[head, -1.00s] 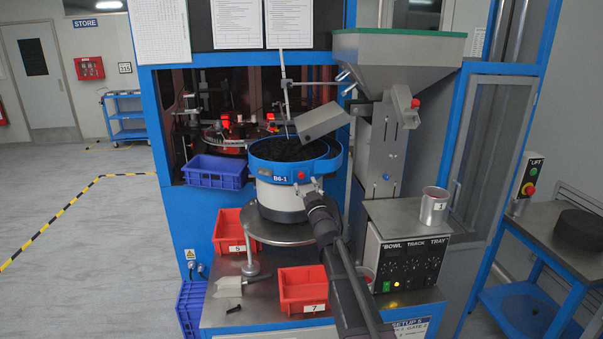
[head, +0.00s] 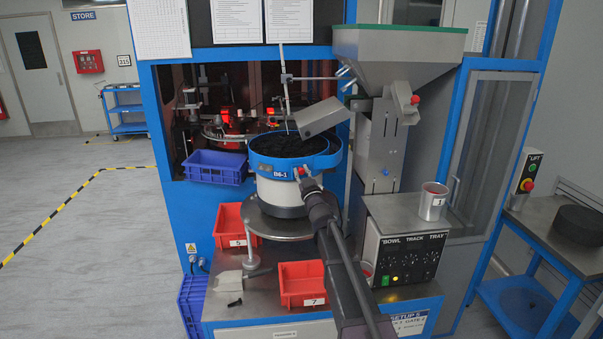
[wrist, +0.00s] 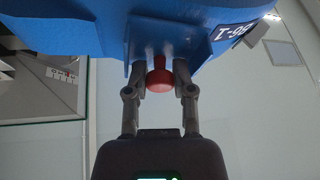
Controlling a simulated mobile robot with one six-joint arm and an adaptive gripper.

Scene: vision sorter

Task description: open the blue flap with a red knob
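The blue flap (head: 270,167) is on the front of the blue-rimmed bowl, beside the label B6-1. Its red knob (head: 300,172) sticks out at the front, and it also shows in the wrist view (wrist: 160,80). In the wrist view, the blue flap (wrist: 150,50) fills the upper part behind the knob. My gripper (wrist: 160,78) has one finger on each side of the knob, close against it, and looks shut on it. In the head view, my gripper (head: 304,178) partly covers the flap's right side.
A grey hopper (head: 393,55) and its chute (head: 320,117) stand above and beside the bowl. Red bins (head: 303,285) and a blue crate (head: 213,167) sit around it. A control box (head: 405,258) with a metal can (head: 433,203) stands at the right.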

